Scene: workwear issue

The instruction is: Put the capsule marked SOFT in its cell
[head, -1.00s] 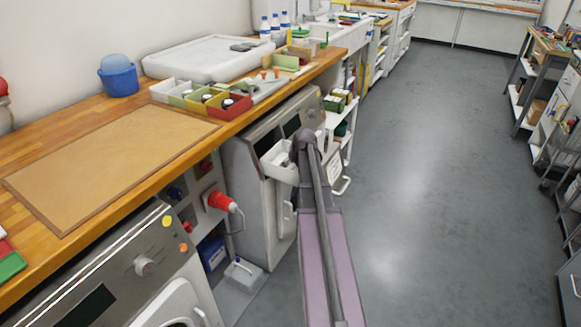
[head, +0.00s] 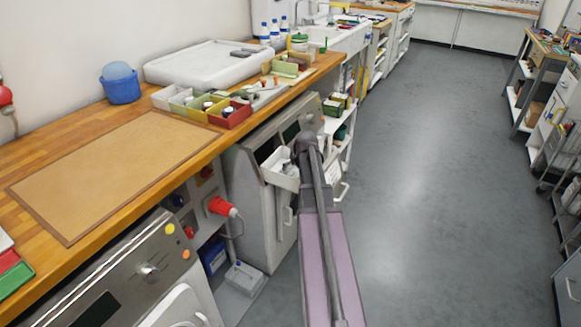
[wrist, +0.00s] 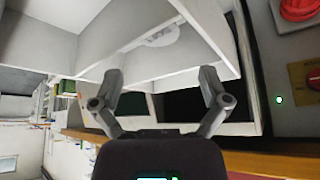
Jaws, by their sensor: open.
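On the bench in the head view is a row of white, green, yellow and red bins (head: 216,120). Small dark and white round items (head: 228,111) sit in some of them; I cannot read any marking, so I cannot pick out the SOFT capsule. A white open drawer (head: 281,172) juts from the front of a grey machine, beside the end of my arm. In the wrist view my gripper (wrist: 159,76) is open with nothing between its fingers. White drawer-like walls (wrist: 222,30) fill the space close ahead of the fingers. Contact with them cannot be told.
The grey machine (head: 248,185) stands under the wooden bench edge. A red plug (head: 222,207) sticks out left of it. A brown mat (head: 115,165), a blue tub (head: 121,86) and a white tray (head: 200,62) are on the bench. The grey floor (head: 430,170) at right is clear.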

